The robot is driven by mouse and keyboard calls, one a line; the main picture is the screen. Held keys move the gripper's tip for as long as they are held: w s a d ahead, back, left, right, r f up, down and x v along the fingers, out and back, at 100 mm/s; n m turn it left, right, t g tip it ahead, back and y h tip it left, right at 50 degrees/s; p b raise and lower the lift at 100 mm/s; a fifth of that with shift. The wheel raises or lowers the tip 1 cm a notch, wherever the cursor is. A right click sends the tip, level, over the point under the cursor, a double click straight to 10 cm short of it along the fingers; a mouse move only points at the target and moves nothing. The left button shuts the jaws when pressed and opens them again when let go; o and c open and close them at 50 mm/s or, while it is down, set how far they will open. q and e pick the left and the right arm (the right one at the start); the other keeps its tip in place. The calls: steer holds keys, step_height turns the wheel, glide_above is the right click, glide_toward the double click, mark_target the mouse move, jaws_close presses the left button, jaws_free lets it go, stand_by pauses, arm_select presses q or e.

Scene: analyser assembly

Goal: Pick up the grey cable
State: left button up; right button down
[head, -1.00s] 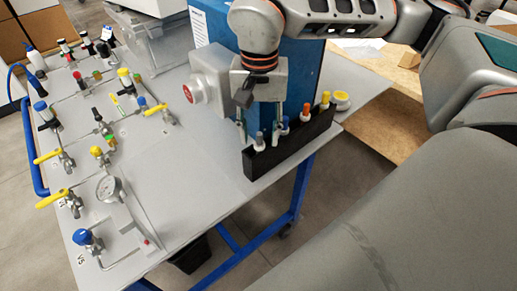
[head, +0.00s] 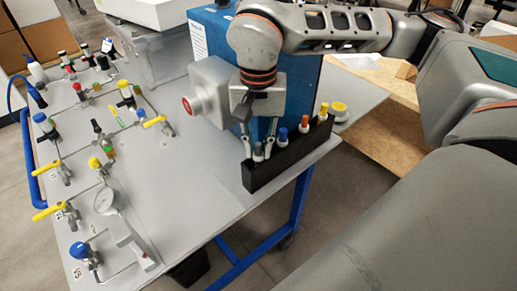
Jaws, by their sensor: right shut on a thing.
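The grey cable (head: 259,148) has its grey plug end upright in the near-left part of a black holder (head: 290,160) at the table's right edge. My right gripper (head: 258,151) points down over that end of the holder. Its two fingers are on either side of the grey plug and shut on it. The plug still sits at the holder's top. The gripper body hides part of the space behind it. My left gripper is not in view.
Blue (head: 283,135), orange (head: 305,124) and yellow (head: 323,112) plugs stand along the same holder. A grey box with a red button (head: 190,105) and a blue cabinet (head: 300,85) stand close behind the gripper. Valves and a gauge (head: 106,200) fill the table's left.

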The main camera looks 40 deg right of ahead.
step_height(320, 180, up, 26)
steer(key=p, duration=1.2)
steer(key=shift+r, duration=0.2)
stand_by(0.3)
